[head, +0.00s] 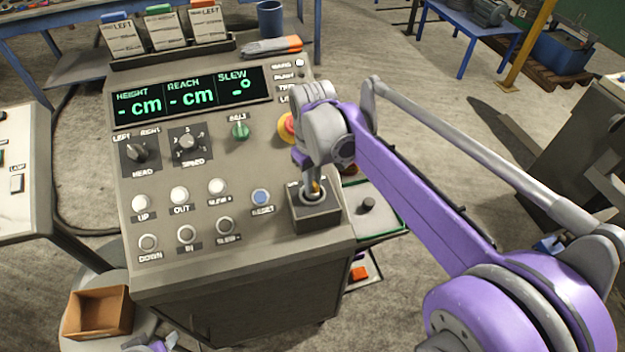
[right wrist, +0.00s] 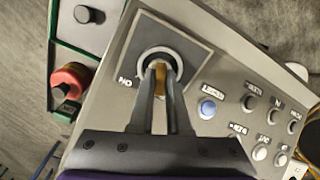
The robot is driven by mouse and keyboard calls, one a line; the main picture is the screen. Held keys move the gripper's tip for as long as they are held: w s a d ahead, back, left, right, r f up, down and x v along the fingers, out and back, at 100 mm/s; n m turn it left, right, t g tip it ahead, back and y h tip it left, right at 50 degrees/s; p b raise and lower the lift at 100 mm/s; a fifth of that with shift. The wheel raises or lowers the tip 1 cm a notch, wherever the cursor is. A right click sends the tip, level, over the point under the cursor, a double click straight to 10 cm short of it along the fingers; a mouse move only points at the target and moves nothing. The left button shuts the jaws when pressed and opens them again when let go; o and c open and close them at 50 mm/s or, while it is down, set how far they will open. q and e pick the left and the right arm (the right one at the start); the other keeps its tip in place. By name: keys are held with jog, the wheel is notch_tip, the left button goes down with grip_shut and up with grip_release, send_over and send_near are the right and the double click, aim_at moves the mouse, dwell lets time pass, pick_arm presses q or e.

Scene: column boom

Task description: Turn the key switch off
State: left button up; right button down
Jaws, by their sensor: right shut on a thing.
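The key switch (head: 300,222) is a dark square box with a light metal ring at the right front of the grey control console. Its plate (right wrist: 190,45) and ring also fill the upper middle of the right wrist view. My right gripper (head: 316,188) points down over the switch, shut on the brass-yellow key (right wrist: 161,80), which shows between its two fingers in the wrist view. An "ON" label shows upside down beside the plate there. The fingers hide most of the key, so its exact angle is unclear. A piece of my left arm shows at the bottom edge.
A blue reset button (head: 261,197) sits just left of the switch. A red-yellow emergency stop (head: 288,128) is partly behind my right arm. Lit displays (head: 190,92), knobs and several push buttons cover the console. An open brown box (head: 98,312) stands on a stool.

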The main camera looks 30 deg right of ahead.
jog(key=shift+n, duration=2.3)
jog(key=c, duration=0.9)
grip_release()
jog(key=shift+o, duration=0.2)
notch_tip(320, 180, up, 11)
jog(key=shift+p, duration=0.45)
jog(key=shift+f, duration=0.1)
